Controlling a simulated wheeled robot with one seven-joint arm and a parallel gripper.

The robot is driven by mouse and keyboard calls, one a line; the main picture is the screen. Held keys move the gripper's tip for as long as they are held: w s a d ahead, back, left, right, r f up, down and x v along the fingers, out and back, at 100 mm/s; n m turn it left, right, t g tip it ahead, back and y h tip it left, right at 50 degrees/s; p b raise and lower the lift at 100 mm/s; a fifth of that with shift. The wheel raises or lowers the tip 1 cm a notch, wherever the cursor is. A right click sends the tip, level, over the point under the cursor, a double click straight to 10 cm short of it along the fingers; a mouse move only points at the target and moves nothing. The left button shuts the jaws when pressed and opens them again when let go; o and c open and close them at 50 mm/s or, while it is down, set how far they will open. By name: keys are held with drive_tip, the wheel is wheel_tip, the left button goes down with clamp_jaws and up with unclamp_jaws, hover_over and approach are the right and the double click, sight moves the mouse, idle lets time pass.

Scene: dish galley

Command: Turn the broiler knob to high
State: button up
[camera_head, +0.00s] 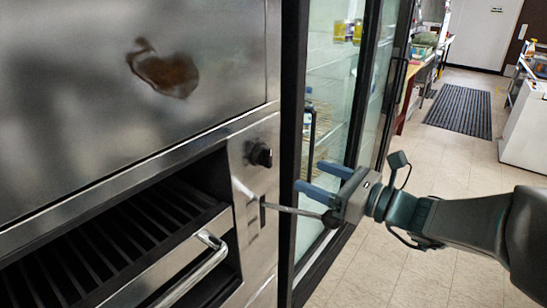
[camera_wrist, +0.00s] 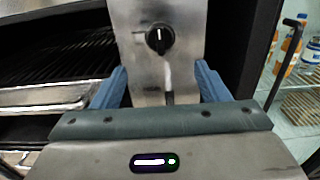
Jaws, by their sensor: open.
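The broiler knob (camera_head: 261,155) is a round black knob on the steel front panel, right of the grill opening. In the wrist view the knob (camera_wrist: 160,38) carries a white pointer line that stands about upright. No setting marks can be read. My gripper (camera_head: 309,177) is open and empty, with its two blue fingers pointing at the panel, apart from the knob and to its right in the head view. In the wrist view the fingertips (camera_wrist: 160,72) lie left and right of the panel strip, lower than the knob.
A thin metal lever (camera_head: 290,209) sticks out of a slot in the panel below the knob, towards my gripper. A grill drawer with a bar handle (camera_head: 190,270) is at the left. A glass-doored fridge (camera_head: 328,100) stands close on the right. Tiled floor (camera_head: 440,180) lies open beyond.

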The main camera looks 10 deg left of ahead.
sight(271, 159)
drive_tip(key=p+x, duration=0.2)
drive_tip(key=x, duration=1)
drive_tip(key=shift+s, duration=0.1)
